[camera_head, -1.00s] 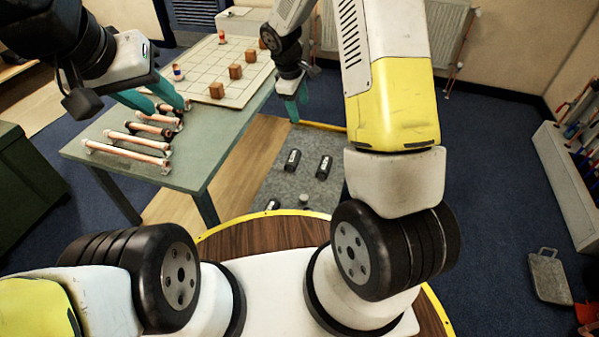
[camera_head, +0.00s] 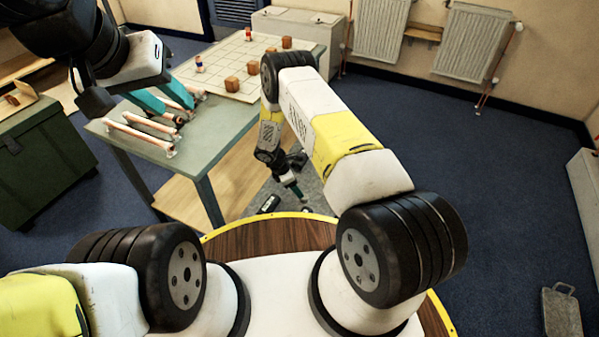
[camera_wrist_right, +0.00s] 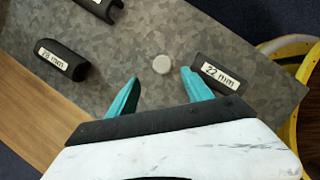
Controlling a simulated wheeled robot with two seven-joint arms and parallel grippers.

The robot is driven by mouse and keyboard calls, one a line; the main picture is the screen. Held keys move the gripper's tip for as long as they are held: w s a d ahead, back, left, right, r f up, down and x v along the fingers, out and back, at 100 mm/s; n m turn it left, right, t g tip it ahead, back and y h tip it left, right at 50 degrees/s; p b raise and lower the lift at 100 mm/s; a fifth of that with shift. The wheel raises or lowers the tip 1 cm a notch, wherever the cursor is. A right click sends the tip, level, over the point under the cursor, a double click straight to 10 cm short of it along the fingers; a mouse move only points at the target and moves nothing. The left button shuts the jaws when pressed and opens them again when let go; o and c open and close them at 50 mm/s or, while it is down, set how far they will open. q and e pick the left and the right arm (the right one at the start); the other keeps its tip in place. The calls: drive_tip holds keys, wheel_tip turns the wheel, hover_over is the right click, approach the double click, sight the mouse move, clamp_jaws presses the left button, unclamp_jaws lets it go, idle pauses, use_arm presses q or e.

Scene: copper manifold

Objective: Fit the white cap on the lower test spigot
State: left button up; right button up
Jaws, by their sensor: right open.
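The white cap (camera_wrist_right: 161,64) looks like a small pale round disc on the grey mottled mat (camera_wrist_right: 150,32) in the right wrist view. My right gripper (camera_wrist_right: 161,80) is open and empty, and the cap shows between and just beyond its teal fingertips. In the head view my right gripper (camera_head: 296,191) points down near the mat, and the cap cannot be made out there. My left gripper (camera_head: 174,105) has its teal fingers apart over the green table (camera_head: 217,140), close to the copper pipes (camera_head: 140,135). I cannot tell which part is the lower test spigot.
A black block marked 22 mm (camera_wrist_right: 220,73) lies just right of the right fingertips. Another, marked 28 mm (camera_wrist_right: 62,60), lies to the left, and a third dark block (camera_wrist_right: 100,8) lies farther up. A gridded board (camera_head: 232,65) with wooden cubes covers the table's far end.

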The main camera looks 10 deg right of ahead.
sight(304, 198)
drive_tip(key=x, duration=0.7)
drive_tip(key=shift+s+d+f, duration=0.15)
drive_tip(key=shift+d, duration=0.1)
clamp_jaws()
